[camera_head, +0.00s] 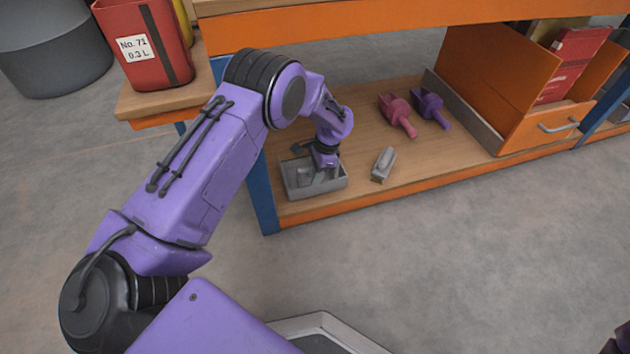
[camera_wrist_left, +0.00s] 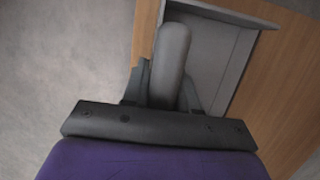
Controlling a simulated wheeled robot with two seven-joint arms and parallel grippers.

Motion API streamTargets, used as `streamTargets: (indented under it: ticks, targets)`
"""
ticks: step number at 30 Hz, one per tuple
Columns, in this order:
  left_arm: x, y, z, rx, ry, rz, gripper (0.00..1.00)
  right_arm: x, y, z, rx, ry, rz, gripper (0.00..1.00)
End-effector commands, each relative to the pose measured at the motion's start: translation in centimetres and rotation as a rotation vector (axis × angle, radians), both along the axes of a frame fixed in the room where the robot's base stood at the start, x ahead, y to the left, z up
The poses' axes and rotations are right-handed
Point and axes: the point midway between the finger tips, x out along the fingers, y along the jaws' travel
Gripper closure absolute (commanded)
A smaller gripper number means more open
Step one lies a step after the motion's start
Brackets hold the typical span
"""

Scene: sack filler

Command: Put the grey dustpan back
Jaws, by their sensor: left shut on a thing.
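My left gripper (camera_head: 322,160) reaches down to the lower shelf at its left end. It is shut on a grey, round-ended handle (camera_wrist_left: 172,60), which I take to be that of the grey dustpan. A shallow grey walled tray shape (camera_head: 318,191) sits on the shelf right under the gripper. It also shows beyond the handle in the left wrist view (camera_wrist_left: 222,65). The gripper covers part of it, so I cannot tell whether handle and tray shape are one piece. My right gripper is not in view; only a dark purple bit of my arm shows at bottom right.
A small grey object (camera_head: 383,164) lies to the right on the wooden shelf (camera_head: 345,108). Pink (camera_head: 398,113) and purple (camera_head: 431,108) scoops lie behind it. An orange bin (camera_head: 540,128) stands at the right. A blue post (camera_head: 262,195) stands close left of the gripper.

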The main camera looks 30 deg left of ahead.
Motion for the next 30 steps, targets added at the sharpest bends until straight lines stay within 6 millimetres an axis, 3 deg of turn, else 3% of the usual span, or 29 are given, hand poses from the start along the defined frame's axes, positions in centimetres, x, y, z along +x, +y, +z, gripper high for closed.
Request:
streamTargets:
  ticks: [3,14,15,16,25,30]
  targets:
    - [0.1,0.0,-0.9,0.001,-0.002,-0.001,1.0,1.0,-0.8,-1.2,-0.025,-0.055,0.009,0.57]
    - [0.0,0.0,-1.0,0.001,-0.001,0.0,1.0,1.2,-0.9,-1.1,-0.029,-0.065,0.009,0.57]
    - [0.0,0.0,-1.0,0.001,-0.001,0.0,0.59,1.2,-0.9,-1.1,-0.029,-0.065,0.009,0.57]
    - [0.0,0.0,-1.0,0.0,-0.001,0.0,0.49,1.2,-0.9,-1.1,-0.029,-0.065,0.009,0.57]
    - [0.0,0.0,-0.9,0.0,-0.001,0.0,0.47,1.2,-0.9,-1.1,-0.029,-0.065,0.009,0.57]
    - [0.4,-0.3,1.5,0.0,-0.003,-0.001,0.47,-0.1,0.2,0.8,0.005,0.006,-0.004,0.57]
